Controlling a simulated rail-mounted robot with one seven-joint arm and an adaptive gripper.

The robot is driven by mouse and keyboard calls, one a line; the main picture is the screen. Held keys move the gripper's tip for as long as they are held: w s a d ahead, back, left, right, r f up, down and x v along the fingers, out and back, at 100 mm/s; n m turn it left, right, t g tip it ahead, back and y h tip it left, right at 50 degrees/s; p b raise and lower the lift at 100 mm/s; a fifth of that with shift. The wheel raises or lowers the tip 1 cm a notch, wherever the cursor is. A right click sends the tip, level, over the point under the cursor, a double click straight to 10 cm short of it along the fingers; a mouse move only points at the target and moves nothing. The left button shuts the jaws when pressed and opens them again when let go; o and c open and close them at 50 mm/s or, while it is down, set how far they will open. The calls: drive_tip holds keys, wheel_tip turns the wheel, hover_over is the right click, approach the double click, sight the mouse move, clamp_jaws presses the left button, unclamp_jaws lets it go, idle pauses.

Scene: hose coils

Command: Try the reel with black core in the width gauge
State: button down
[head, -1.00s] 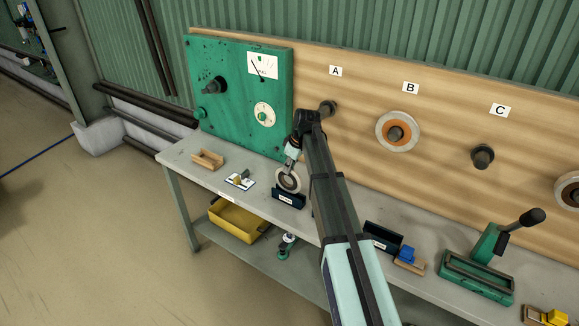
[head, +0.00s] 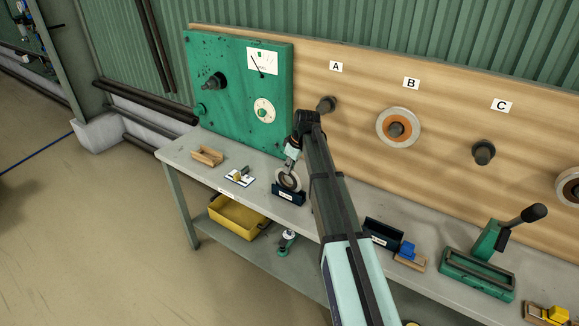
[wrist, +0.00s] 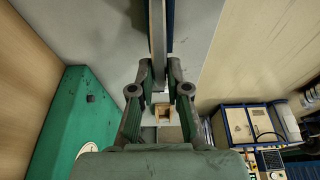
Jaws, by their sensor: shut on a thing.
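My gripper (head: 292,157) is shut on the rim of a pale, upright reel (head: 289,181). Its core looks dark, but it is too small to be sure. The reel stands at a dark blue slotted holder with a white label (head: 289,197) on the bench; I cannot tell whether it rests on the bottom. In the wrist view my gripper (wrist: 159,78) has the edge-on reel (wrist: 158,45) between its fingertips, beside the blue holder wall (wrist: 169,20). Which fixture is the width gauge is not readable.
Left on the bench (head: 340,205) are a wooden block (head: 207,156) and a small white-based device (head: 240,176). Right are another dark blue holder (head: 383,234) and a green lever press (head: 485,262). Behind stands a board with pegs and an orange-cored reel (head: 398,128).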

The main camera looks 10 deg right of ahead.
drive_tip(key=shift+f+b, duration=0.45)
drive_tip(key=shift+f, duration=0.6)
idle(0.4)
drive_tip(key=c, duration=1.1)
unclamp_jaws()
drive_tip(key=shift+o, duration=0.4)
drive_tip(key=shift+r, duration=0.2)
drive_tip(key=shift+p+v, duration=1.75)
drive_tip(key=shift+v, duration=1.6)
